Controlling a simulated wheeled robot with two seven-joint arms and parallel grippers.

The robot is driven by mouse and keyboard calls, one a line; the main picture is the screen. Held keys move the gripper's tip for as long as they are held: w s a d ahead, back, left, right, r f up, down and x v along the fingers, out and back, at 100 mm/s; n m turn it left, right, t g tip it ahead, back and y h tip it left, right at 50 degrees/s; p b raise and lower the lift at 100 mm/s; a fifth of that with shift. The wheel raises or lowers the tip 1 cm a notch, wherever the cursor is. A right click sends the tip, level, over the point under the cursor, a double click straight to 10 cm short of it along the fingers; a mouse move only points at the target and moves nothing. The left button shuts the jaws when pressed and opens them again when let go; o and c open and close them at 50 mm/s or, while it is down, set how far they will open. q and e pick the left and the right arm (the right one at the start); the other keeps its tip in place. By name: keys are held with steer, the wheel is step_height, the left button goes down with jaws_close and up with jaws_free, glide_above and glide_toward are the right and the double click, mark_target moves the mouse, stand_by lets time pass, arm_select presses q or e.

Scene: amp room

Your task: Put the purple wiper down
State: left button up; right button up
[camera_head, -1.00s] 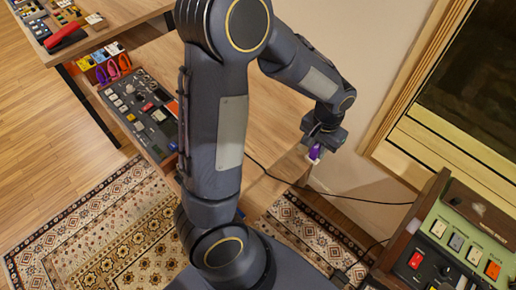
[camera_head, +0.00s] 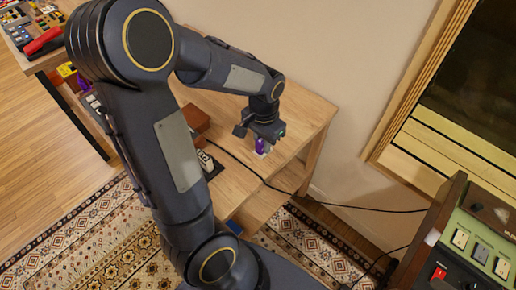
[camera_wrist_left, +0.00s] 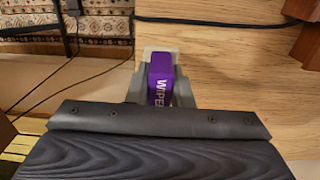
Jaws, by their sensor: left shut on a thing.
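The purple wiper (camera_head: 261,145) is in my left gripper (camera_head: 263,142), over the right part of the wooden table (camera_head: 290,112) in the head view. In the left wrist view the wiper (camera_wrist_left: 160,78) shows purple with white "WIPER" lettering, between the two grey fingers of my left gripper (camera_wrist_left: 158,85). The gripper is shut on it, with the table top (camera_wrist_left: 220,70) below. I cannot tell whether the wiper touches the table. My right gripper is not in view.
A black cable (camera_head: 245,168) runs across the table near the gripper. A brown box (camera_head: 195,118) and a dark device (camera_head: 210,165) stand to the left. A green control panel (camera_head: 470,235) is at the lower right. Bare table lies behind the gripper.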

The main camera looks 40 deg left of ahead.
mark_target(258, 149)
arm_select(q)
steer(key=a+f, duration=0.1)
steer(key=w+a+f, duration=0.1)
steer(key=f, duration=0.1)
steer(key=shift+w+a+f, duration=0.15)
steer(key=shift+a+f, duration=0.05)
steer(key=shift+a, duration=0.05)
steer(key=shift+w+a+f+b, duration=0.15)
steer(key=shift+f+b, duration=0.15)
steer(key=shift+f, duration=1.45)
steer(key=shift+f, duration=0.25)
steer(key=o, duration=0.9)
steer(key=shift+r, duration=0.1)
